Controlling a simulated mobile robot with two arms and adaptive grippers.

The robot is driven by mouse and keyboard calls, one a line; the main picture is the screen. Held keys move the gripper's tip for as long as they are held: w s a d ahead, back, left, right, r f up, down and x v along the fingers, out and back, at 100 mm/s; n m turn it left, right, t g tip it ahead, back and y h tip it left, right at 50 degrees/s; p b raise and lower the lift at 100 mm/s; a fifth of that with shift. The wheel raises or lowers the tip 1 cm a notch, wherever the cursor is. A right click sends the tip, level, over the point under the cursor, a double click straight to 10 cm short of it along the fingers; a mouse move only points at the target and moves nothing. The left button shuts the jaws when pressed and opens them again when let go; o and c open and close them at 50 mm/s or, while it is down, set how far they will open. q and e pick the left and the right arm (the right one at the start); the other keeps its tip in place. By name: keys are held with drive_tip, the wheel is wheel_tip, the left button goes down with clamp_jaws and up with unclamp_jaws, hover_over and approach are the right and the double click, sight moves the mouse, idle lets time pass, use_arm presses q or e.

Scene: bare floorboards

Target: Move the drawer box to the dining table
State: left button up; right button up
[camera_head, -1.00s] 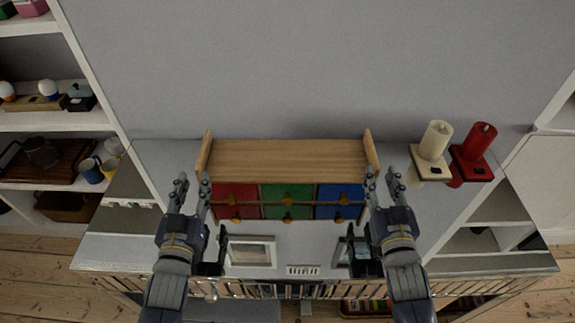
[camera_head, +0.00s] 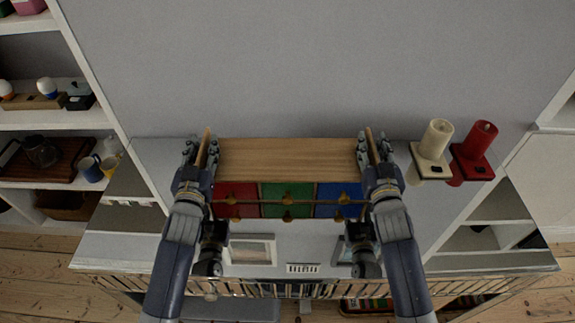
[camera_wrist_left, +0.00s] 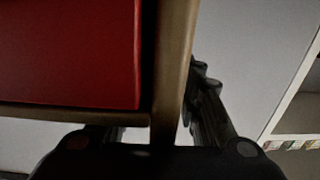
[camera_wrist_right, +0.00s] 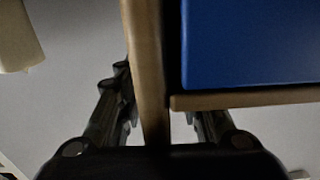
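The drawer box (camera_head: 290,160) is a wooden case with red, green and blue drawer fronts and raised side panels. It stands on a grey surface against the wall. My left gripper (camera_head: 202,148) has its fingers on either side of the box's left side panel. In the left wrist view this panel (camera_wrist_left: 175,60) passes between the fingers, one partly hidden behind the box. My right gripper (camera_head: 374,150) straddles the right side panel, also seen in the right wrist view (camera_wrist_right: 145,60). Both grippers look open, with small gaps beside the panels. No dining table is in view.
A cream candle (camera_head: 435,140) and a red candle (camera_head: 480,140) are on holders right of the box. Picture frames (camera_head: 252,249) are in front of it. Shelves with mugs (camera_head: 91,169) stand at the left. A metal rail (camera_head: 310,287) runs along the front edge.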

use_arm(q)
clamp_jaws()
use_arm(e)
clamp_jaws()
